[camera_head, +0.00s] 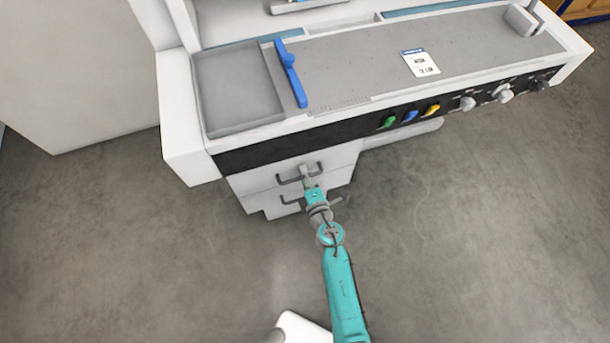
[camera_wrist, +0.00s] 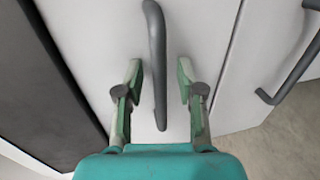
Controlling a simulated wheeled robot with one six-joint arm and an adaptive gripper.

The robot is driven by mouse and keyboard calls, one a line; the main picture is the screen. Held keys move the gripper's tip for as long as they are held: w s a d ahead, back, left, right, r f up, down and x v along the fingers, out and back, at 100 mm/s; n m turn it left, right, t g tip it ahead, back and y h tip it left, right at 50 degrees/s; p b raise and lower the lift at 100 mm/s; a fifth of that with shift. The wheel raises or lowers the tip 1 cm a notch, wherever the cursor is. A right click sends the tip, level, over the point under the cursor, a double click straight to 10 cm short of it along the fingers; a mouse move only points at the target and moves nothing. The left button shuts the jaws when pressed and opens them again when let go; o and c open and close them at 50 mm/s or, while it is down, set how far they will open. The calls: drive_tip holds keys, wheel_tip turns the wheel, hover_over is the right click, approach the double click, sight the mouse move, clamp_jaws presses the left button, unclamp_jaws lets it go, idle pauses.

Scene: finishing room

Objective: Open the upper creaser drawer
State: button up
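The creaser (camera_head: 190,140) is a white machine with two drawer fronts under its black control panel. The upper drawer (camera_head: 250,182) looks closed, and its dark bar handle (camera_head: 284,181) faces me. In the wrist view that handle (camera_wrist: 156,60) runs between the fingers of my gripper (camera_wrist: 159,75). The fingers are open, one on each side of the bar, with a visible gap on both sides. In the head view my gripper (camera_head: 307,176) is at the upper handle and covers part of it.
The lower drawer's handle (camera_head: 288,208) sits just below, and it shows at the right of the wrist view (camera_wrist: 292,72). The black panel (camera_head: 300,139) with coloured switches overhangs the drawers. The grey floor (camera_head: 150,250) in front is clear.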

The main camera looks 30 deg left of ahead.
clamp_jaws()
drive_tip(key=shift+d, duration=0.1)
